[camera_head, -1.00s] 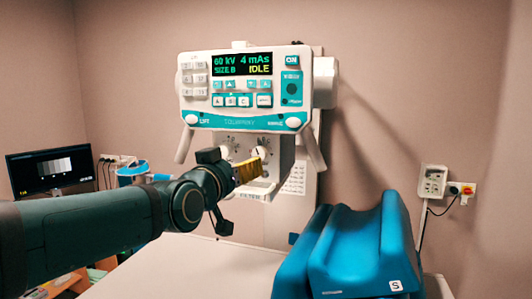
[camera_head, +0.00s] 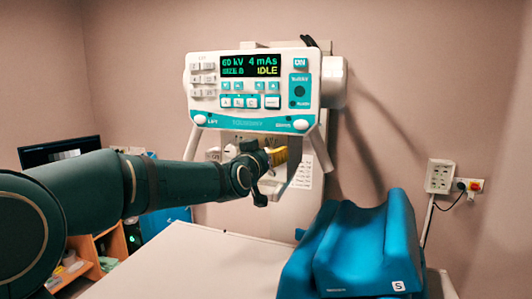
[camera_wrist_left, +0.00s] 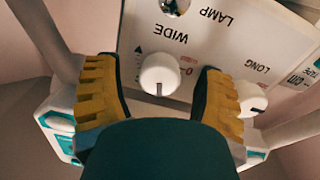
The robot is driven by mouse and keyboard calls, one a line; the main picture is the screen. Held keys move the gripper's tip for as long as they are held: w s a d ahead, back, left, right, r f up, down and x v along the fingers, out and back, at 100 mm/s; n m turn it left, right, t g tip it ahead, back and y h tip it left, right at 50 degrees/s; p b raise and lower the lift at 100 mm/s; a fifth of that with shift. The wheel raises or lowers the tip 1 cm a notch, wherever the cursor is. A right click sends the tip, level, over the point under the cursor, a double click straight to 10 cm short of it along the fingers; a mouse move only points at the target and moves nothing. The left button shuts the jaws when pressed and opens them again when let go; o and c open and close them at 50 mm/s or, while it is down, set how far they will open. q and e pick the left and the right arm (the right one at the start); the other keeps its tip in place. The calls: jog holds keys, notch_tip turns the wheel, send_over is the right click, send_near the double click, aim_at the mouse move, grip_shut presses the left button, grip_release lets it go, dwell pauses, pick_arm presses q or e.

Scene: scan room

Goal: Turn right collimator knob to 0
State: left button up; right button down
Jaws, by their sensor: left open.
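The right collimator knob (camera_wrist_left: 158,73), white and round with a dark pointer line, sits under upside-down WIDE lettering in the left wrist view. Its line points down in that picture, and small scale marks lie beside it. My left gripper (camera_wrist_left: 160,86) is open, its two yellow ridged fingers on either side of this knob with gaps showing. The left knob, marked LONG (camera_wrist_left: 251,97), is just beyond the right finger and partly covered. In the head view my left gripper (camera_head: 278,156) is in front of the collimator and hides the right knob. My right gripper is not in view.
The control panel (camera_head: 250,127) hangs directly above the gripper, with white handles (camera_head: 322,152) at its sides. A blue cushion (camera_head: 360,245) lies on the white table (camera_head: 190,260) at right. A monitor (camera_head: 60,150) stands behind my arm at left.

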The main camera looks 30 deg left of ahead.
pick_arm(q)
jog(key=shift+c, duration=0.2)
grip_shut()
jog(key=n+b, duration=0.4)
jog(key=shift+f+b, duration=0.15)
jog(key=shift+b, duration=0.25)
jog(key=shift+n+b, duration=0.6)
jog(key=shift+n, duration=0.3)
jog(key=n+b, duration=0.2)
jog(key=n, duration=0.2)
jog(key=shift+n, duration=0.4)
jog(key=shift+n+y+b, duration=0.4)
jog(key=shift+n+b, duration=0.25)
jog(key=shift+n, duration=1.35)
